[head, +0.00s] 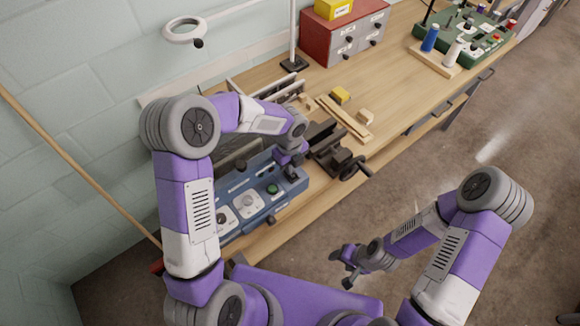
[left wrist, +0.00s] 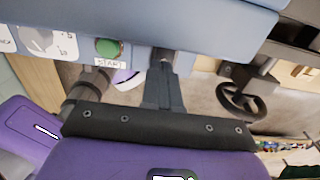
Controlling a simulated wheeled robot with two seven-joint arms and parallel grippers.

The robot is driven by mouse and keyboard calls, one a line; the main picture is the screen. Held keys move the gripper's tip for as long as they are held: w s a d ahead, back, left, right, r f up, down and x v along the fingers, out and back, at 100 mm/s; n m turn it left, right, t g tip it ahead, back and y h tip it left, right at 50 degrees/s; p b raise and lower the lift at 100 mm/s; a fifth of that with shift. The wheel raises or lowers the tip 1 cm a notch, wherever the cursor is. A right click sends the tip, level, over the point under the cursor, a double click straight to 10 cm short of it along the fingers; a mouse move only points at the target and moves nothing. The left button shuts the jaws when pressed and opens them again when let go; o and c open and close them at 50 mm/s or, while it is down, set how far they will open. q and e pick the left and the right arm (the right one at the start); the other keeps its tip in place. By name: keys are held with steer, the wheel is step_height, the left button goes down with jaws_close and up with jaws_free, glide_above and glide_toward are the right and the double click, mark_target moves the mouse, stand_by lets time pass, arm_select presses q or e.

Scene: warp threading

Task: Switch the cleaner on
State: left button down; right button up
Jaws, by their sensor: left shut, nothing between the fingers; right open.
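The cleaner is a blue box (head: 262,215) with a control panel on the bench; in the left wrist view its blue body (left wrist: 205,30) fills the top. A green button (head: 272,189) sits on the panel; in the left wrist view the green button (left wrist: 109,47) has a START label under it. A grey dial (head: 245,201) is left of it. My left gripper (head: 291,172) is shut and empty over the cleaner's right end; in the left wrist view its fingertips (left wrist: 164,58) are right of the button. Contact cannot be told. My right gripper (head: 348,266) is open and empty, off the bench.
A black vise-like clamp with a handwheel (head: 353,168) stands right of the cleaner; the handwheel also shows in the left wrist view (left wrist: 243,100). Wooden strips (head: 345,118), a red drawer box (head: 343,38) and a green board (head: 468,38) are further back on the bench.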

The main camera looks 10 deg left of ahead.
mark_target(291, 177)
arm_select(q)
step_height(291, 177, up, 11)
steer(key=shift+s+d+r, duration=0.15)
steer(key=shift+d, duration=0.15)
arm_select(e)
steer(key=shift+s+d+r, duration=0.1)
steer(key=shift+r, duration=0.5)
